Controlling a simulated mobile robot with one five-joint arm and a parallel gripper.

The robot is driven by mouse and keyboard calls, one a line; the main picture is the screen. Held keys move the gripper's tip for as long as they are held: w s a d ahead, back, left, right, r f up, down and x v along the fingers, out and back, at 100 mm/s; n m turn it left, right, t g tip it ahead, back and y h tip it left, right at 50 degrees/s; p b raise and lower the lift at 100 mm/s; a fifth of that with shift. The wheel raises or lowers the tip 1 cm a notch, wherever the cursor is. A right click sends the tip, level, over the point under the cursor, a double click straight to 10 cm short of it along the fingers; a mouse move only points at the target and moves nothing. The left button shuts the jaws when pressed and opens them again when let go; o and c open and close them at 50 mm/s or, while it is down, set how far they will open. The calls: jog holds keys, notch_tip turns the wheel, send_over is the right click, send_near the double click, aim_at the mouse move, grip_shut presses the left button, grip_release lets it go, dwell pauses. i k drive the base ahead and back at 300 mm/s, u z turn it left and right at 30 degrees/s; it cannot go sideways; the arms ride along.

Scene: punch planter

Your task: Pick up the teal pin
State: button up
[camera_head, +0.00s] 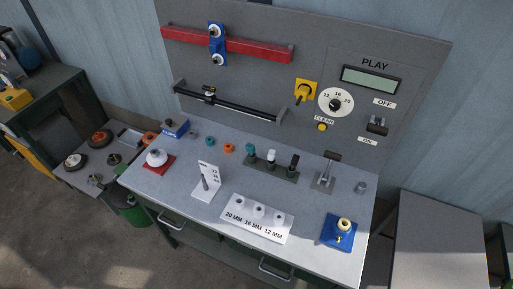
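The teal pin (250,150) stands upright at the left end of a dark rack (285,174) in the middle of the workbench. A white-topped pin (271,156) and a black pin (293,163) stand to its right in the same rack. A small teal ring-like piece (211,141) lies apart, further left on the bench. My gripper is not in view.
In front of the rack are a white plate (240,226) marked 20, 16 and 12 MM and an upright white card stand (207,182). A lever (328,168) stands to the right, a blue block (339,233) at the front right. A grey panel (310,60) rises behind.

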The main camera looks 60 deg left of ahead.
aim_at(250, 147)
jog(key=u, duration=1)
jog(key=k, duration=0.15)
jog(key=u, duration=2.6)
jog(key=i, duration=1)
jog(key=u, duration=0.15)
jog(key=k, duration=0.8)
jog(key=z, duration=0.2)
jog(key=i, duration=0.8)
jog(key=u, duration=0.15)
